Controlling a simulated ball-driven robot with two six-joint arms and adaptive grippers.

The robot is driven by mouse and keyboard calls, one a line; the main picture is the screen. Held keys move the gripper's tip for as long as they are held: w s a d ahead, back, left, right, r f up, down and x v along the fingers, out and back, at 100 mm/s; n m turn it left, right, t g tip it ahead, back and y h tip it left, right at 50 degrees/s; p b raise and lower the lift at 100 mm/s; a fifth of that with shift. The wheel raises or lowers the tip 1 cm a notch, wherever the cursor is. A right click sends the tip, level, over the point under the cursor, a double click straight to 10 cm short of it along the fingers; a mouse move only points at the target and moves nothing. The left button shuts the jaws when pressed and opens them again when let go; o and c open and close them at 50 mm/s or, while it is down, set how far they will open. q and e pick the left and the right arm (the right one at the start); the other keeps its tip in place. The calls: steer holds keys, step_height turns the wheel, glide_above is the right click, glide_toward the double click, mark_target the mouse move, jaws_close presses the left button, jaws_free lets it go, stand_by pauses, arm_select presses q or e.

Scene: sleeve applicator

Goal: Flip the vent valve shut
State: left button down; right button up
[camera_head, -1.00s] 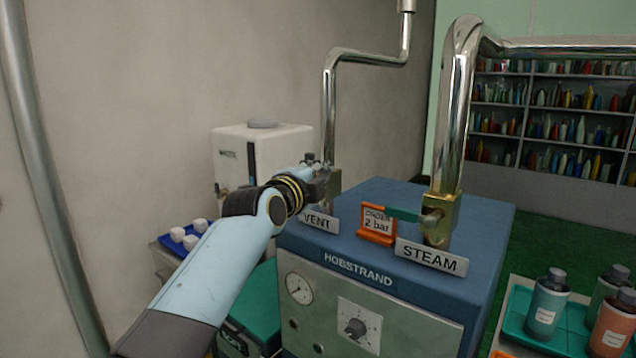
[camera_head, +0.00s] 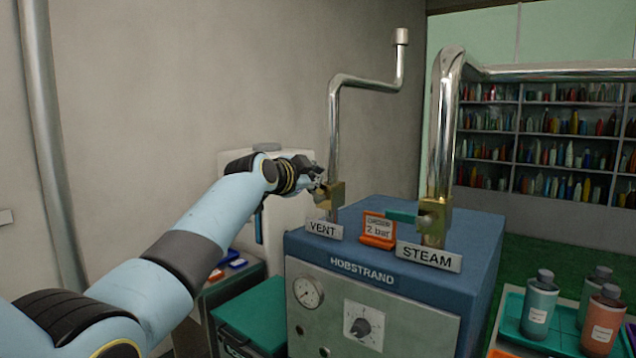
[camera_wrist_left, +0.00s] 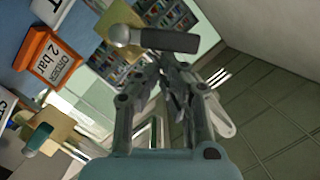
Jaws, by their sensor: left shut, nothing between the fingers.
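The vent valve (camera_head: 335,194) is a brass body at the foot of the thin bent pipe, behind the VENT label (camera_head: 323,229). In the left wrist view its dark lever (camera_wrist_left: 168,41) reaches right from a round silver hub, just beyond my fingertips. My left gripper (camera_head: 318,183) is at the valve's left side; in the wrist view its fingers (camera_wrist_left: 172,72) are together and empty. I cannot tell whether they touch the lever. In the head view the gripper partly hides the lever. My right gripper is not in view.
The steam valve (camera_head: 434,218) with a teal lever (camera_head: 402,216) stands to the right on the blue machine (camera_head: 477,222). An orange 2 bar sign (camera_head: 377,230) stands between the valves. Bottles (camera_head: 540,303) stand on a tray at right. A white container (camera_head: 285,222) is behind my gripper.

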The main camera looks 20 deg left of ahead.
arm_select(q)
steer(key=a+n+b, duration=0.1)
steer(key=n, duration=0.1)
steer(key=w+a+f+n+g+h+b, duration=0.1)
steer(key=n+b, duration=0.1)
steer(key=n, duration=0.1)
steer(key=a+n+h+b, duration=0.1)
steer(key=a+n+b, duration=0.1)
steer(key=shift+w+a+f+n+g, duration=0.1)
steer(key=shift+w+f+n+g, duration=0.1)
steer(key=shift+f+n+g, duration=0.15)
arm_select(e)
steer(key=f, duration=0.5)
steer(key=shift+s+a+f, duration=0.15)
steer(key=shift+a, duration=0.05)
arm_select(q)
steer(key=shift+h, duration=0.3)
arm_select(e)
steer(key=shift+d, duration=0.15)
